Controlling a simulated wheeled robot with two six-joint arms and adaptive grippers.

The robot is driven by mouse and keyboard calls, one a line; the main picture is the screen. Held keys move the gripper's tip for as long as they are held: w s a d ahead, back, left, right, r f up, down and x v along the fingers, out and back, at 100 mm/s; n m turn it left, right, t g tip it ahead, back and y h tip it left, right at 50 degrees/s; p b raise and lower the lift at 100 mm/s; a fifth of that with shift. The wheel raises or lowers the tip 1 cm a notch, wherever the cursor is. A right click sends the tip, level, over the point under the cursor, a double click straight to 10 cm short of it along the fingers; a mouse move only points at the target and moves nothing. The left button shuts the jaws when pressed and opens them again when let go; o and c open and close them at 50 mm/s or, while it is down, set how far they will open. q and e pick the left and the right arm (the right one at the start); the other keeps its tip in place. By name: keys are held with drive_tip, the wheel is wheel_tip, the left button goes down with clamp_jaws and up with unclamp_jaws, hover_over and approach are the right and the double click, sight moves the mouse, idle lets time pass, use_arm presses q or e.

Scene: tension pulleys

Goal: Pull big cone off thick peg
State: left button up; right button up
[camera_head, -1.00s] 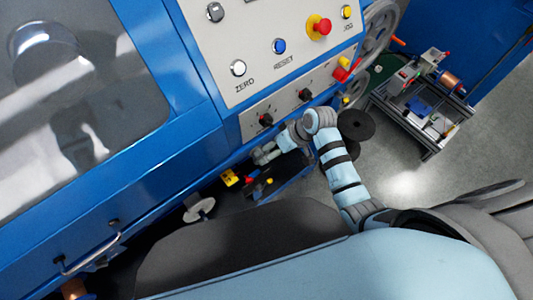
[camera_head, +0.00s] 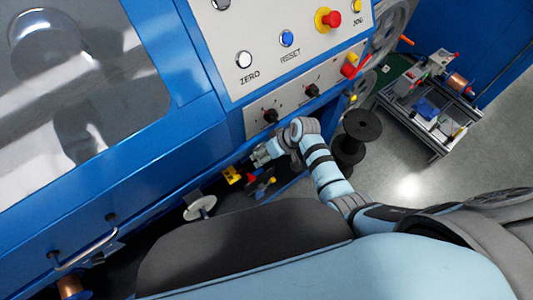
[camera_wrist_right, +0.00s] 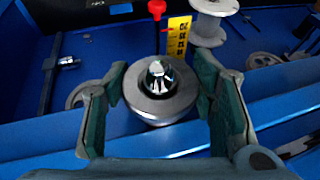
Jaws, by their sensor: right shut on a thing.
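A round grey metal piece, which looks like the big cone (camera_wrist_right: 146,107), sits between the fingers of my right gripper (camera_wrist_right: 158,93) in the right wrist view. The right gripper is shut on it, with one dark green finger at each side. A shiny rounded metal tip (camera_wrist_right: 157,73) shows in its middle; I cannot tell whether this is the end of the thick peg. In the head view my right gripper (camera_head: 262,155) is small at the machine's lower front edge, and the cone cannot be made out there. My left gripper is not in view.
A white spool (camera_wrist_right: 208,24), a yellow scale (camera_wrist_right: 179,38) and a red-topped pin (camera_wrist_right: 157,10) stand beyond the cone. The blue machine's control panel (camera_head: 270,62) rises above my right arm. A black spool (camera_head: 362,126) stands on the floor to its right.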

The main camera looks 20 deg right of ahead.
drive_tip(key=shift+s+d+p, duration=0.1)
drive_tip(key=shift+s+p, duration=0.05)
drive_tip(key=shift+p, duration=0.15)
drive_tip(key=shift+c, duration=0.5)
drive_tip(key=shift+s, duration=0.1)
drive_tip(key=shift+s+d+r+p, duration=0.1)
drive_tip(key=shift+s+d+p, duration=0.15)
drive_tip(key=shift+s+p, duration=0.2)
drive_tip(key=shift+s+d+p, duration=0.1)
drive_tip(key=shift+s+p, duration=0.2)
drive_tip(key=shift+s, duration=0.1)
drive_tip(key=shift+s+d+p, duration=0.25)
drive_tip(key=shift+s+p, duration=0.25)
drive_tip(key=shift+p, duration=0.05)
